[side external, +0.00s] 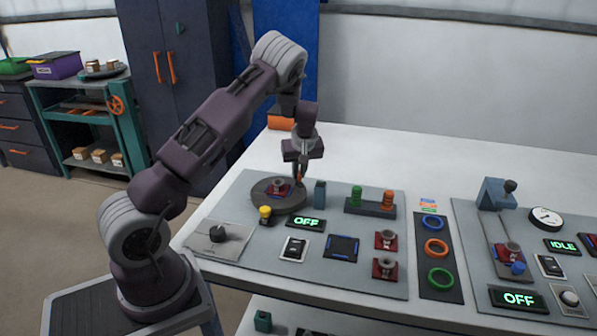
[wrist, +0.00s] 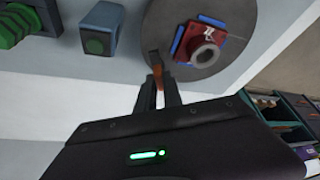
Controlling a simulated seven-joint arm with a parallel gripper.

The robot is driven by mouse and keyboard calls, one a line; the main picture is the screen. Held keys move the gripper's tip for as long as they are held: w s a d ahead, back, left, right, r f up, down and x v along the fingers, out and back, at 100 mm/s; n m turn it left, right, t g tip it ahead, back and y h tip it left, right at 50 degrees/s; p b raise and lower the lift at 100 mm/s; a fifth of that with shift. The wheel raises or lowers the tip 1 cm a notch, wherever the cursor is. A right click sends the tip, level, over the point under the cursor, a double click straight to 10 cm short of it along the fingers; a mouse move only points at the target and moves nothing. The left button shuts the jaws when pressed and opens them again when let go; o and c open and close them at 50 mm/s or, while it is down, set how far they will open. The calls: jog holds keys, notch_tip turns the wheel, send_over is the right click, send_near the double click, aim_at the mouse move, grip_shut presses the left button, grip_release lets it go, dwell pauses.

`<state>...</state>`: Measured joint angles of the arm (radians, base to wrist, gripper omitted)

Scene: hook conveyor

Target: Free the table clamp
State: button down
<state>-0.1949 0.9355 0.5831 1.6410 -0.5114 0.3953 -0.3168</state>
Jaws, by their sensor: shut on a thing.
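A round dark turntable (side external: 262,196) stands on the grey panel at the left of the white table. A red block with a grey ring-shaped part (side external: 279,188) sits on it between blue edge pieces; it also shows in the wrist view (wrist: 205,52). At the turntable's rim is a small dark and orange upright piece, which looks like the table clamp (wrist: 154,60). My gripper (side external: 299,180) points down at the right side of the rim. Its fingers (wrist: 158,88) are closed on this piece. The fingers hide the clamp's lower part.
A blue-grey post (side external: 320,194) stands close to the right of my gripper. A yellow knob (side external: 265,212) is in front of the turntable. A rack with green and orange pieces (side external: 370,209) is farther right.

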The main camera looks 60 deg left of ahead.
aim_at(304, 190)
jog(key=shift+w+n+g, duration=0.1)
jog(key=shift+n+g, duration=0.5)
jog(key=shift+n, duration=1.1)
jog(key=c, duration=1.5)
grip_release()
jog(key=v, duration=0.7)
jog(key=shift+d, duration=0.1)
